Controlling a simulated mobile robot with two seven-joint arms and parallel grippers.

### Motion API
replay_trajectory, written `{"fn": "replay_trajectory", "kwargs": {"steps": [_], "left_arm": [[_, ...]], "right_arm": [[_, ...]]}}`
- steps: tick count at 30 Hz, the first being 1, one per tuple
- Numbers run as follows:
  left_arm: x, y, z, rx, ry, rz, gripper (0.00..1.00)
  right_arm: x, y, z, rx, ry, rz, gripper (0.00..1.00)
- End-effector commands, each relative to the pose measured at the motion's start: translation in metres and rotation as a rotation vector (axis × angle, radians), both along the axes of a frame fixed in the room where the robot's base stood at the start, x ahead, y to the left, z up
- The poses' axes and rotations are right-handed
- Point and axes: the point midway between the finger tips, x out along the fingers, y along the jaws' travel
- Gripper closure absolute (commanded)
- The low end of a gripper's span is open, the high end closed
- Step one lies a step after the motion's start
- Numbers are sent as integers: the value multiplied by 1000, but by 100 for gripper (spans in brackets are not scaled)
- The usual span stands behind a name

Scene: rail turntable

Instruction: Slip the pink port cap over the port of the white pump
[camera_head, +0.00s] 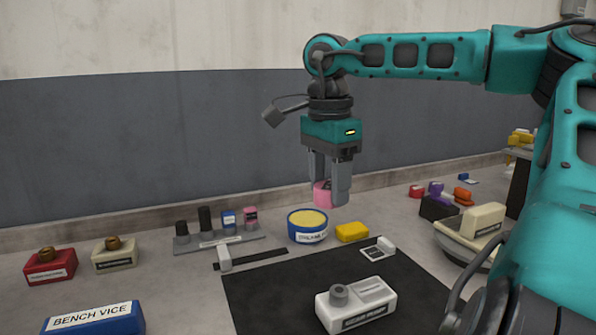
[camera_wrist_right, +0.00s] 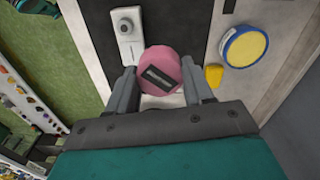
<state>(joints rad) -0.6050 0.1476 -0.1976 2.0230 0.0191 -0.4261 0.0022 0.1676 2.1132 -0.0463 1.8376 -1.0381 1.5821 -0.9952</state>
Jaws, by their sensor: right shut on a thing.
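My right gripper (camera_head: 331,196) is shut on the pink port cap (camera_head: 322,194) and holds it in the air above the bench. In the right wrist view the cap (camera_wrist_right: 161,66) sits between the two fingers (camera_wrist_right: 162,88), with a dark label on its face. The white pump (camera_head: 356,304) stands on the black mat at the front, its grey round port (camera_head: 339,294) on top at the left and bare. The pump also shows in the right wrist view (camera_wrist_right: 128,34), beyond the cap and apart from it. My left gripper is not in view.
A blue tin with a yellow top (camera_head: 307,227) and a yellow block (camera_head: 352,231) stand behind the mat (camera_head: 262,299). A grey rack (camera_head: 219,240) holds several small parts. Red (camera_head: 50,266) and cream (camera_head: 114,254) blocks stand left, behind a blue bench vice box (camera_head: 95,320).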

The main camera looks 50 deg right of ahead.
Motion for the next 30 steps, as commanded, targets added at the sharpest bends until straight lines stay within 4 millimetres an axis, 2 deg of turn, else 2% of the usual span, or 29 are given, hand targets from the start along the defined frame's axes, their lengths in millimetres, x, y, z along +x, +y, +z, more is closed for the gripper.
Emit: {"fn": "replay_trajectory", "kwargs": {"steps": [9,21,25,30], "left_arm": [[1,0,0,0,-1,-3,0],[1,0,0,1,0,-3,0],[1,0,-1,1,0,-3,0],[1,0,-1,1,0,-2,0]], "right_arm": [[-34,6,-28,37,4,475,77],[-52,34,-56,41,-2,1092,77],[-54,40,-60,36,-2,1207,77],[-54,43,-62,31,-1,1265,77]]}}
